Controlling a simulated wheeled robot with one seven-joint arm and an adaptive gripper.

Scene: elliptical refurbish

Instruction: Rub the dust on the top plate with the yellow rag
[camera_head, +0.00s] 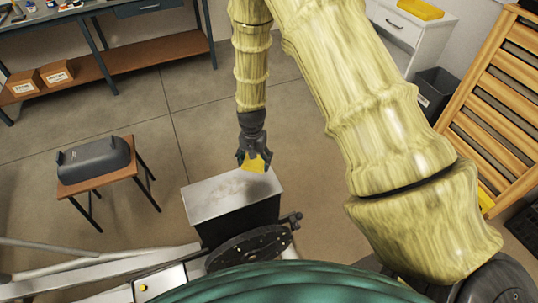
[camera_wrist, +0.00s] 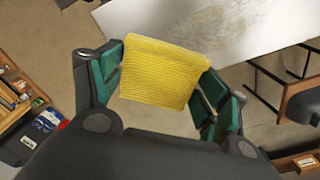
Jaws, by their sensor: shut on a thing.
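The yellow rag (camera_wrist: 165,72) is pinched between the fingers of my gripper (camera_wrist: 160,90) in the wrist view. In the head view the rag (camera_head: 255,163) hangs below my gripper (camera_head: 253,158). The top plate (camera_head: 215,205) is a light grey metal plate on a dark box. Pale dust (camera_head: 232,187) lies near its middle. My gripper is near the plate's far right edge, and the rag seems to be above it; I cannot tell the exact gap. The plate (camera_wrist: 205,18) and a dust smear also show at the top of the wrist view.
A grey case sits on a small wooden stool (camera_head: 95,180) at the left. A workbench (camera_head: 140,52) stands at the back left. A white cabinet (camera_head: 405,30), a dark bin (camera_head: 435,90) and a wooden slatted rack (camera_head: 500,90) stand at the right. A dark disc (camera_head: 248,250) is in front of the box.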

